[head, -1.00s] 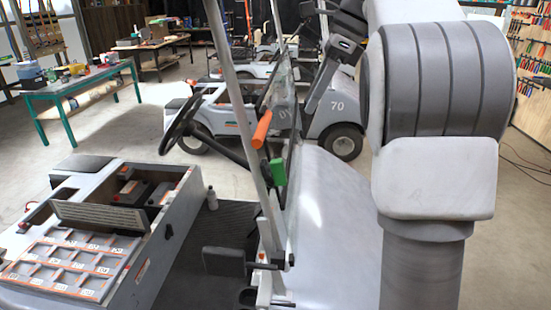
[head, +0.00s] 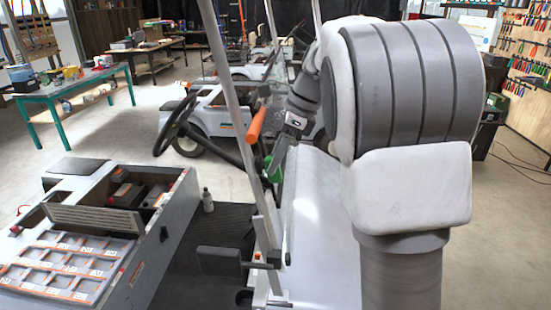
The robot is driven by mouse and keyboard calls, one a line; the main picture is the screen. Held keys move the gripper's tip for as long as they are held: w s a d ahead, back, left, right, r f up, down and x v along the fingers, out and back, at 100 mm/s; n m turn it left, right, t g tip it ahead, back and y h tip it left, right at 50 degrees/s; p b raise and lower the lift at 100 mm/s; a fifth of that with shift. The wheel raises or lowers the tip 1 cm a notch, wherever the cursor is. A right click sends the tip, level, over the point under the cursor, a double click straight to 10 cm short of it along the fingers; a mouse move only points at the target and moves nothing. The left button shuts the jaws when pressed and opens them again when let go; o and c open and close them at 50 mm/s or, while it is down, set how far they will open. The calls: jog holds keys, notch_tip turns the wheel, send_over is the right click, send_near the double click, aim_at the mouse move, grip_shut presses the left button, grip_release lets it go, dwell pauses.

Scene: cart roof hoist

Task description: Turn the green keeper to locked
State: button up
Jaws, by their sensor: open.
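The green keeper (head: 274,168) is on the pale upright post of the near cart, just below the orange handle (head: 257,124). It is partly hidden behind my gripper in the head view. My gripper (head: 277,172) reaches down from the upper right, with its fingertips at or very near the keeper. Its fingers look apart, and nothing is clearly held between them. I cannot tell from this view whether the fingers touch the keeper. Which position the keeper is in is also unclear.
A steering wheel (head: 177,122) and a slanted post stand left of the keeper. The open battery box (head: 170,215) and a compartment tray (head: 60,262) are at the lower left. The cart's pale body panel (head: 318,225) lies below my arm. A green table (head: 75,88) stands further back.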

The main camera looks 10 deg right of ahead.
jog(key=shift+f, duration=0.2)
jog(key=shift+c, duration=0.3)
grip_shut()
